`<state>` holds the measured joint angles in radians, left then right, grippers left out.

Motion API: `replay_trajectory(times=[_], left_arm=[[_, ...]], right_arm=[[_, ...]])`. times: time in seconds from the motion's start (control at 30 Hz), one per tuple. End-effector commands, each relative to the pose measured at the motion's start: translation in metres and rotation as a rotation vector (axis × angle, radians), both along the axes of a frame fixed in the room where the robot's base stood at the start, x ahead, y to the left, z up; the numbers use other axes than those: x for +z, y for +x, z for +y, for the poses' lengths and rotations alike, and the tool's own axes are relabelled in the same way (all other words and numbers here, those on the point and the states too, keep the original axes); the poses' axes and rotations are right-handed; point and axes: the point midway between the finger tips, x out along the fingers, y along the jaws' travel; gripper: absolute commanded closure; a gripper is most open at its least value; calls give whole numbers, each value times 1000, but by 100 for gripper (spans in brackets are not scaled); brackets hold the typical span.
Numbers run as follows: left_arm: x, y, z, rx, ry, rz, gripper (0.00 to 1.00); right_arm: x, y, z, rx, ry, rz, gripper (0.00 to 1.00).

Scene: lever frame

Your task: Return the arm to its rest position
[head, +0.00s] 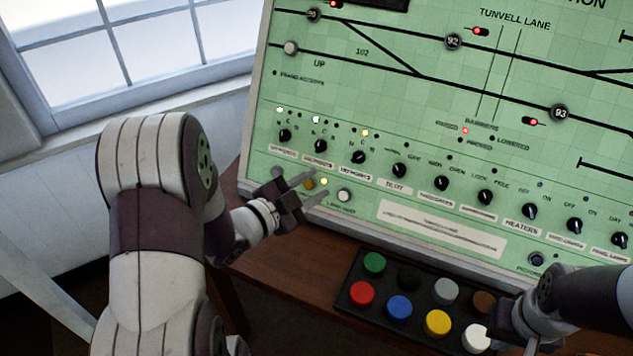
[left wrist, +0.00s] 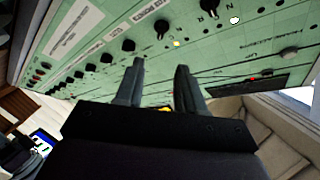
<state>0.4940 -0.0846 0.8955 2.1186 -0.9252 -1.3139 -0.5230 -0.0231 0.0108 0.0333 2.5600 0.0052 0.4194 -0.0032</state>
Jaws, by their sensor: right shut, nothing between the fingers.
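A black box (head: 345,300) with several coloured buttons sits on the brown wooden table (head: 285,255) below the panel. A row of black knobs (head: 441,184) runs across the panel. A window (head: 140,45) is at the upper left.

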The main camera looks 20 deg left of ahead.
Motion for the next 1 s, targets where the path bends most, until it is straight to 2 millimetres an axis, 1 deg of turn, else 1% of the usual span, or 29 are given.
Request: replay_trajectory(times=[0.27, 0.33, 0.37, 0.43, 0.47, 0.5, 0.53, 0.57, 0.6, 0.67, 0.7, 0.73, 0.8, 0.83, 0.9, 1.0], left_arm=[[0, 0, 0, 0, -3, 1, 62], [-9, 0, 3, 16, -12, 53, 62], [-19, 0, 7, 42, -15, 104, 62], [-52, -8, 28, 167, -29, 297, 62], [-66, -14, 42, 252, -40, 399, 62], [-77, -25, 60, 375, -60, 544, 62], [-80, -37, 69, 469, -81, 656, 62], [-80, -50, 75, 561, -107, 766, 62], [-76, -71, 76, 675, -146, 908, 62], [-60, -103, 65, 820, -208, 1105, 62], [-44, -124, 51, 893, -247, 1222, 62], [-30, -138, 37, 933, -272, 1302, 62], [0, -155, 7, 956, -304, 1412, 62], [11, -156, -4, 942, -306, 1424, 62], [26, -148, -19, 891, -293, 1400, 62], [32, -143, -29, 847, -260, 1388, 62]], right_arm=[[0, 0, 0, 0, 0, 0, 100], [0, 0, 0, 0, 0, 0, 100], [0, 0, 0, 0, 0, 0, 100], [0, 0, 0, 0, 0, 0, 100], [0, 0, 0, 0, 0, 0, 100], [5, 0, 0, 0, 0, 0, 100], [11, 0, 0, 0, 0, 0, 100], [18, 0, 0, 0, 0, 0, 100], [27, 0, 0, 0, 0, 0, 100], [43, 0, 0, 0, 0, 0, 100], [54, 0, 0, 0, 0, 0, 100], [63, 0, 0, 0, 0, 0, 100], [79, 0, 0, 0, 0, -1, 100], [84, 0, 0, 0, 0, -1, 100], [91, 0, 0, 0, 0, -1, 100], [94, 0, 0, 0, 0, 0, 100]])
